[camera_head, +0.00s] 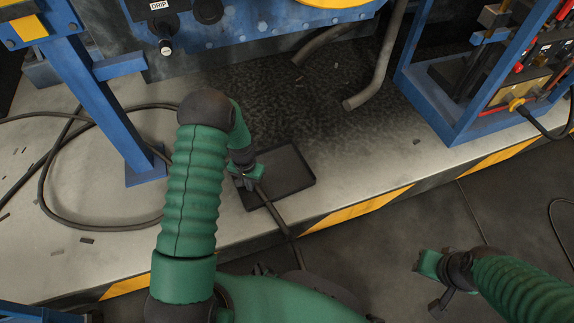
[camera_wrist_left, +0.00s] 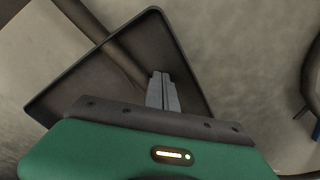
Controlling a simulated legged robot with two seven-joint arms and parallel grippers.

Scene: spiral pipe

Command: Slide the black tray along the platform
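The black tray (camera_head: 292,168) is a shallow, dark rectangular pan lying on the pale platform (camera_head: 345,195) close to its striped front edge. It also shows in the left wrist view (camera_wrist_left: 95,75). A dark rod (camera_head: 275,211) runs from the tray out over the platform edge; it also crosses the tray in the left wrist view (camera_wrist_left: 104,42). My left gripper (camera_head: 246,178) is over the tray's left part. Its fingers (camera_wrist_left: 162,90) look closed together beside the rod's end; I see nothing between them. My right gripper (camera_head: 436,292) hangs off the platform, its fingers unclear.
A blue frame post (camera_head: 100,110) stands left of the tray, with a black cable (camera_head: 45,180) looped around its base. Pipe ends (camera_head: 365,92) hang over a dark stain behind the tray. A blue rack (camera_head: 445,105) stands on the right. The platform between tray and rack is clear.

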